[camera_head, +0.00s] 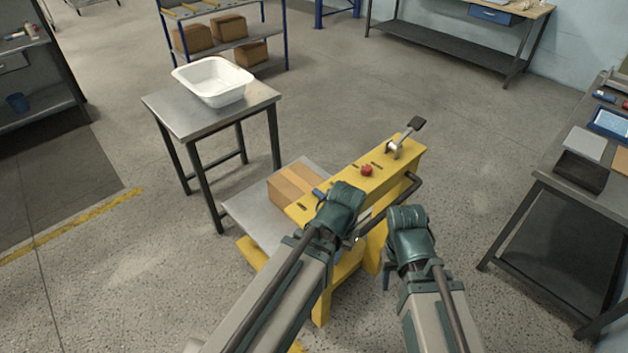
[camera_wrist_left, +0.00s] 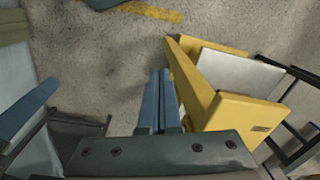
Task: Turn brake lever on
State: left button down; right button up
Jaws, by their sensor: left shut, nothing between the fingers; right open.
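The brake lever (camera_head: 406,136) is a metal lever with a black grip, on the far end of the top of a yellow cart (camera_head: 408,163). It tilts up and to the right in the head view. My left gripper (camera_head: 340,208) is over the near end of the cart's top, well short of the lever. In the left wrist view its blue fingers (camera_wrist_left: 165,100) are shut and empty, beside yellow cart panels (camera_wrist_left: 235,112). My right gripper (camera_head: 388,275) is open and empty, low at the cart's right side, apart from the lever; its fingers are mostly hidden in the head view.
A red button (camera_head: 367,170) is on the cart's top, nearer than the lever. A cardboard box (camera_head: 292,186) sits on the cart's grey deck (camera_head: 255,213). A dark bent handle bar (camera_head: 408,188) runs along the cart's right side. A table (camera_head: 182,118) with a white tub (camera_head: 213,80) stands behind left.

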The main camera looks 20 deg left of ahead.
aim_at(316, 200)
pick_arm(q)
jog(key=w+a+r+m+t+h+p, duration=0.1)
jog(key=w+a+r+m+t+p, duration=0.1)
jog(key=w+a+r+p, duration=0.45)
jog(key=w+a+r+m+t+h+p, duration=0.25)
jog(key=a+r, duration=0.35)
jog(key=a, duration=0.3)
pick_arm(e)
notch_tip(316, 200, up, 11)
pick_arm(q)
jog(key=shift+n+g+y, duration=0.35)
jog(key=shift+n, duration=0.1)
jog(key=b+x, duration=1)
jog(key=shift+d+f, duration=0.1)
jog(key=shift+d, duration=0.15)
jog(key=w, duration=0.1)
jog(key=d, duration=0.1)
jog(key=w, duration=0.1)
jog(key=shift+w+d+r, duration=0.25)
jog(key=shift+w+d, duration=0.05)
jog(key=shift+w, duration=0.1)
jog(key=shift+w+d, duration=0.2)
jog(key=shift+w, duration=0.15)
pick_arm(e)
notch_tip(316, 200, down, 9)
pick_arm(q)
jog(key=shift+w+d, duration=0.1)
jog(key=shift+d, duration=0.05)
pick_arm(e)
jog(key=shift+a, duration=0.1)
